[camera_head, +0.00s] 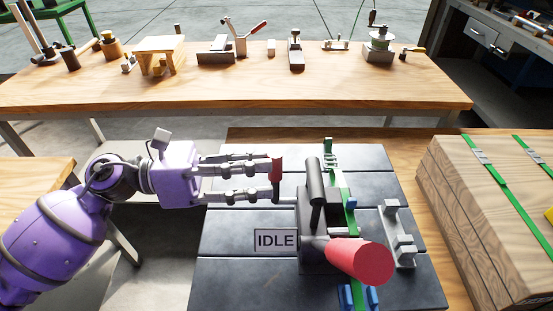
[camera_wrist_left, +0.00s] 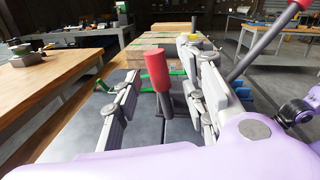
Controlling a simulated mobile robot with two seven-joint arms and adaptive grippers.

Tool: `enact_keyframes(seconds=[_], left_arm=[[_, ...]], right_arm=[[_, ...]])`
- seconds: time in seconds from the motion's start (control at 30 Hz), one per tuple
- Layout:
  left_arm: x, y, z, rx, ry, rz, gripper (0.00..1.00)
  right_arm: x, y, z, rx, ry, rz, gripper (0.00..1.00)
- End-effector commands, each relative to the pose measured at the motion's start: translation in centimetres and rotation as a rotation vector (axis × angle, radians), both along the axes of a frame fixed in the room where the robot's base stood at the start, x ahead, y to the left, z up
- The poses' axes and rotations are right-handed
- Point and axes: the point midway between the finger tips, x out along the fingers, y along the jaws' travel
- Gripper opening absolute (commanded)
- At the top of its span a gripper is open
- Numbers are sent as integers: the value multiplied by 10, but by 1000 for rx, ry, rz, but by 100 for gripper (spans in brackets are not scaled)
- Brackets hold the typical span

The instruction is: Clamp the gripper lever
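The strapping tool (camera_head: 318,262) sits on the dark bench top, with a black upright handle (camera_head: 315,180) and a sign reading "IDLE" (camera_head: 275,240). A short lever with a red grip (camera_head: 277,170) stands at its left; it also shows upright in the left wrist view (camera_wrist_left: 157,70). A longer lever with a thick red handle (camera_head: 360,260) points toward the head camera, and shows at upper right in the wrist view (camera_wrist_left: 300,4). My left gripper (camera_head: 272,178) is open, its fingers on either side of the short lever. Contact cannot be told. My right gripper is out of view.
A green strap (camera_head: 345,190) runs beside the tool. A grey bracket (camera_head: 400,235) stands to its right. A strapped stack of timber (camera_head: 480,210) is further right. A wooden workbench (camera_head: 210,92) with several fixtures stands behind. The dark bench top (camera_head: 235,270) is clear at front left.

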Motion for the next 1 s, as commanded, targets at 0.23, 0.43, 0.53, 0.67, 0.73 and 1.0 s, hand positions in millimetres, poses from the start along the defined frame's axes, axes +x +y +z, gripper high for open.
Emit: enact_keyframes(seconds=[0.23, 0.43, 0.53, 0.67, 0.73, 1.0], left_arm=[[3, -31, 2, -1, -1, 0, 39], [3, -37, 1, 0, 0, 0, 39], [4, -37, 0, 0, 0, 1, 39], [4, -36, 0, 0, 1, 1, 28], [4, -36, 0, 0, 1, 1, 19], [3, -36, 0, 0, 1, 1, 0]], right_arm=[[2, -2, 10, -2, -10, -3, 40], [6, -2, 11, -2, -17, -3, 40], [9, -1, 12, -1, -22, -1, 40], [13, -1, 13, -1, -29, 1, 40], [15, -1, 13, -1, -32, 1, 40], [13, -1, 13, -2, -30, 0, 40]])
